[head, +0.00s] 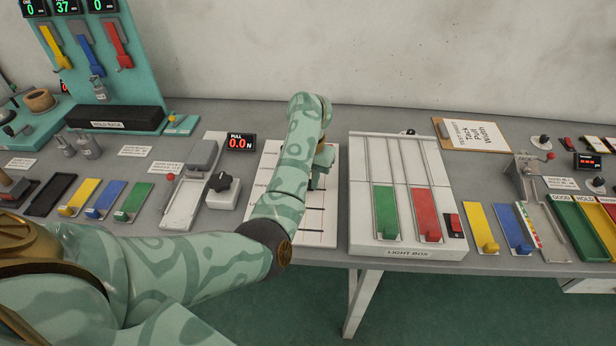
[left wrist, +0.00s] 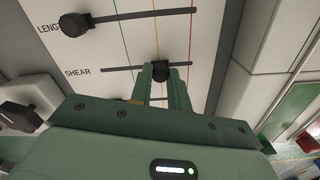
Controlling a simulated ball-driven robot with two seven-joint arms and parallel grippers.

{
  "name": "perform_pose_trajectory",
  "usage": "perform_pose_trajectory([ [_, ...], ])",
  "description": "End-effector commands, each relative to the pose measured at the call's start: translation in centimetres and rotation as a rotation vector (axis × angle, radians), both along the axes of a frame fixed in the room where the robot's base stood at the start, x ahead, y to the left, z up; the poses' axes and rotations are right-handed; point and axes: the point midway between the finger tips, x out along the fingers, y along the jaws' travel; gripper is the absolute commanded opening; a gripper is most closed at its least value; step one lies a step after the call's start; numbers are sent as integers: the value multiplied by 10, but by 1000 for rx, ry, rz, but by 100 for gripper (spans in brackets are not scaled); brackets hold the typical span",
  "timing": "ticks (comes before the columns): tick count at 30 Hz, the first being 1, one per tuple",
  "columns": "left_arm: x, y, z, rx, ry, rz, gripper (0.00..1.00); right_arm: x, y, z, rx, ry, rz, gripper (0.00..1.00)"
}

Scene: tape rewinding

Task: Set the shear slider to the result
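The white slider board (head: 316,238) lies on the table, mostly behind my left arm in the head view. In the left wrist view, the board (left wrist: 105,45) has a SHEAR slot with a black slider knob (left wrist: 160,70) close to the yellow line, between the green and red lines. My left gripper (left wrist: 161,82) has its two green fingers close on both sides of this knob, with no clear gap. It also shows in the head view (head: 318,180), pointing down at the board. My right gripper is not in view.
The LENGTH knob (left wrist: 75,26) sits at the left end of its slot. The light box (head: 405,252) with green and red strips stands right of the board. A black star knob (head: 220,182) and a force display (head: 241,142) are to its left.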

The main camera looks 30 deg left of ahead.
Motion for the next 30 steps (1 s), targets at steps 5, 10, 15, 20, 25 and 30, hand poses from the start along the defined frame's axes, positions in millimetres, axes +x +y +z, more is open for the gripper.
perform_pose_trajectory([
  [5, 0, 0, 0, 0, 1, 0, 40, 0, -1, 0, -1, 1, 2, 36],
  [10, 0, 0, 0, 0, 1, 0, 40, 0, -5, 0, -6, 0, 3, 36],
  [15, 0, 0, 19, 0, -3, 0, 40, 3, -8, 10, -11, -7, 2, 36],
  [20, 1, 0, 61, 0, -7, 1, 40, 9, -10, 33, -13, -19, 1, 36],
  [25, 1, -1, 109, -1, -5, 0, 40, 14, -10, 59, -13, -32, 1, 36],
  [30, 1, -1, 144, -2, -3, 0, 40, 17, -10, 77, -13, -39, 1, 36],
])
